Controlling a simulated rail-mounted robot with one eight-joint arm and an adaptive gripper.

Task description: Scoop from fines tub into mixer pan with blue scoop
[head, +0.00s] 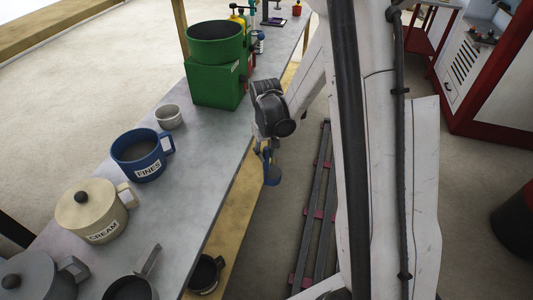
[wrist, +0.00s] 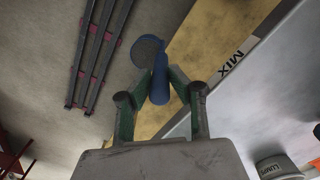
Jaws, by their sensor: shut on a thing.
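My gripper (head: 266,150) is shut on the handle of the blue scoop (head: 272,175), beside the bench's right edge. In the wrist view my gripper's green fingers (wrist: 159,88) pinch the handle, and the scoop's round bowl (wrist: 147,51) lies beyond them. I cannot tell whether the bowl holds anything. The fines tub (head: 138,168) is a blue mug-shaped tub labelled FINES with dark grey contents, on the bench left of my gripper. The mixer pan (head: 214,54) is a green round pan on a green box, farther back along the bench.
On the grey bench (head: 190,190) stand a small pale cup (head: 169,118), labelled LUMPS in the wrist view (wrist: 277,168), a lidded CREAM pot (head: 88,209), a grey lidded pot (head: 38,276) and a dark pan (head: 130,289). Floor rails (head: 314,215) run beside the bench.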

